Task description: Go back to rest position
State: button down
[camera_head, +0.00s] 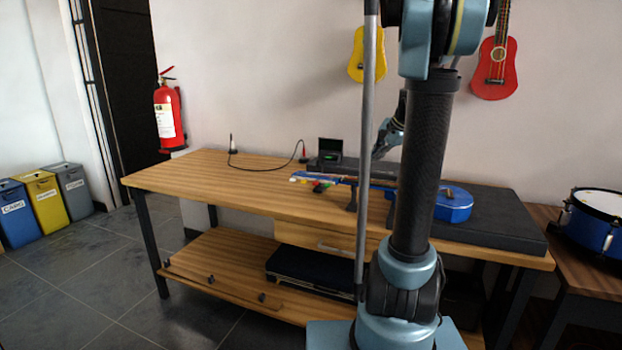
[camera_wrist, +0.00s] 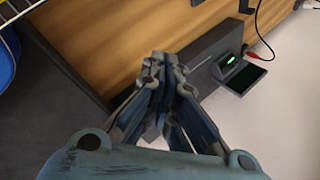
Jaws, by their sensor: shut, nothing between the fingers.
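My gripper (camera_head: 379,152) hangs above the back of the wooden workbench (camera_head: 215,185), partly behind my own arm in the head view. In the wrist view my gripper (camera_wrist: 163,62) has its fingers drawn together with nothing between them. Below it is a long dark grey block (camera_wrist: 207,55), and a small black device with a lit green display (camera_wrist: 238,72) sits to the right of the fingers. In the head view the device (camera_head: 328,150) stands open at the back of the bench. I cannot tell the exact height of the fingertips above the bench.
A blue instrument (camera_head: 455,208) and a black case (camera_head: 495,222) lie on the bench's right side. A black cable (camera_head: 262,168) crosses the back left. A yellow guitar (camera_head: 358,62) and a red guitar (camera_head: 494,70) hang on the wall. A blue drum (camera_head: 590,232) stands at right. The bench's left front is clear.

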jog(key=s+a+n, duration=0.1)
jog(key=s, duration=0.2)
jog(key=s+a+f+n+h, duration=0.1)
jog(key=s+n, duration=0.1)
jog(key=s, duration=0.1)
jog(key=s+a+n, duration=0.1)
jog(key=s+a, duration=0.1)
jog(key=s, duration=0.2)
jog(key=shift+f+n+h, duration=0.15)
jog(key=shift+n+h, duration=0.15)
jog(key=shift+h, duration=0.1)
jog(key=s+f+n+g, duration=0.1)
jog(key=s+f+n, duration=0.1)
jog(key=s+f, duration=0.3)
jog(key=s+a+f+n+g+h, duration=0.1)
jog(key=s+f, duration=0.4)
jog(key=s, duration=0.7)
jog(key=s+f+n+g+h, duration=0.1)
jog(key=s+f+n, duration=0.3)
jog(key=s, duration=0.5)
jog(key=shift+s+a+f, duration=0.15)
jog(key=shift+s+f, duration=0.15)
jog(key=shift+f, duration=0.6)
